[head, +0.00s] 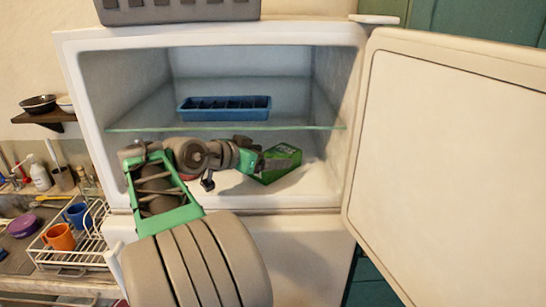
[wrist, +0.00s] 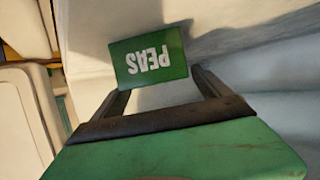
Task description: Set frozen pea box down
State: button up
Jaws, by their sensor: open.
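The frozen pea box (head: 281,160) is a green box on the white floor of the freezer compartment, under the glass shelf, in the head view. In the wrist view the pea box (wrist: 149,58) shows its green face with the word PEAS upside down. My gripper (wrist: 156,88) is open, with its two dark fingers apart at the box's near edge. Whether the fingers touch the box I cannot tell. In the head view my gripper (head: 253,164) reaches in from the left and its fingers are partly hidden.
A blue ice tray (head: 225,108) sits on the glass shelf (head: 150,122) above my arm. The freezer door (head: 450,155) stands open at the right. A dish rack (head: 62,257) with mugs is at the lower left. The freezer floor right of the box is clear.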

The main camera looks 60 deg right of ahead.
jog(key=b+v, duration=0.1)
jog(key=v, duration=0.4)
jog(key=shift+w+a, duration=0.15)
jog(key=shift+w, duration=0.05)
jog(key=a+p, duration=0.1)
jog(key=a+r+p, duration=0.1)
jog(key=r+p, duration=0.1)
jog(key=shift+w+a+r, duration=0.25)
jog(key=shift+w+a, duration=0.15)
jog(key=shift+w+a+f+p, duration=0.15)
jog(key=shift+a+p, duration=0.35)
jog(key=shift+p, duration=0.55)
jog(key=shift+a+f, duration=0.1)
jog(key=shift+f, duration=0.1)
